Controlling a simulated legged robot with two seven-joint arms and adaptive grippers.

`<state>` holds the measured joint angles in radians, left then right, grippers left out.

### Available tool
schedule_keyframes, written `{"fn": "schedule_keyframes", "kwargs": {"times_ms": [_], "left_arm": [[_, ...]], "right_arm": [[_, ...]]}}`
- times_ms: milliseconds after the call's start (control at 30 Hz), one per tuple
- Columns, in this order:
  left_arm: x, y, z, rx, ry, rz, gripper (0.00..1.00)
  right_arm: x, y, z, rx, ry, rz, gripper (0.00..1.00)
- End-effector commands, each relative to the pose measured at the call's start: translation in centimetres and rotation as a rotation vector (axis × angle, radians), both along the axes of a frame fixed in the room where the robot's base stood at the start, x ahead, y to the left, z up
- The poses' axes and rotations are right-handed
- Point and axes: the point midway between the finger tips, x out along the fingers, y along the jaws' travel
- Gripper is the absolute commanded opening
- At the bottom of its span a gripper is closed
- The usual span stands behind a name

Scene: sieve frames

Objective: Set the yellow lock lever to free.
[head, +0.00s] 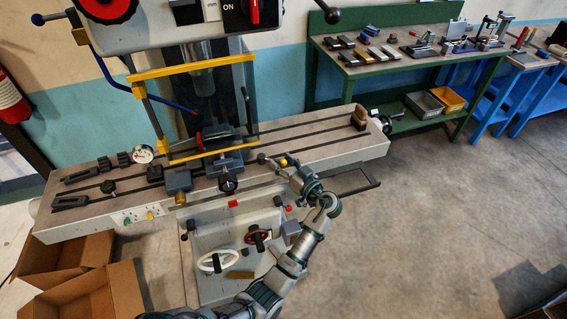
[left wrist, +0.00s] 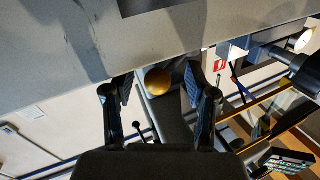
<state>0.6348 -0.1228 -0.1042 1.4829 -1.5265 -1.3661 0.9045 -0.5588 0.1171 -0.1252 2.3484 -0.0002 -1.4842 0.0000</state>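The yellow lock lever's ball knob (head: 283,162) shows at the front edge of the machine table, right of its middle. In the left wrist view the yellow ball (left wrist: 158,81) sits between my two fingers, with a gap on each side. A dark bar lies just behind the ball; whether it is the lever's arm I cannot tell. My left gripper (head: 291,165) is open at the knob, its dark fingers (left wrist: 160,98) spread to either side. The lever's setting cannot be read. My right gripper is not in view.
A milling machine table (head: 325,143) with slots spans the middle. A yellow guard frame (head: 190,68) stands left of my gripper. White and red handwheels (head: 218,262) sit below. Cardboard boxes (head: 85,295) lie lower left; a green workbench (head: 400,68) is at the back right.

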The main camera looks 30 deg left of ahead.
Motion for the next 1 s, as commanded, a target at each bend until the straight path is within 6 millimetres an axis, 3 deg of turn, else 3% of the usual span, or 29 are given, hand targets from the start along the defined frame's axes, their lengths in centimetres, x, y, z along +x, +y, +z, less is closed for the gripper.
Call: {"fn": "schedule_keyframes", "kwargs": {"times_ms": [167,600,900,1000], "left_arm": [[-0.2,-0.6,-0.1,-0.001,0.003,-0.001,0.57],[-2.2,-6.6,-0.3,-0.002,0.003,-0.002,0.57],[-2.4,-7.0,-0.2,-0.001,0.001,0.0,0.57],[-2.5,-6.9,-0.3,-0.004,0.004,-0.004,0.34]], "right_arm": [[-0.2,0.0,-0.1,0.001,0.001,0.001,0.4],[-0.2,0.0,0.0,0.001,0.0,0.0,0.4],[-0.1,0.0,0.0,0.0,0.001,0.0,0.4],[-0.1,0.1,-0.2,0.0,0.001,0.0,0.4]]}}
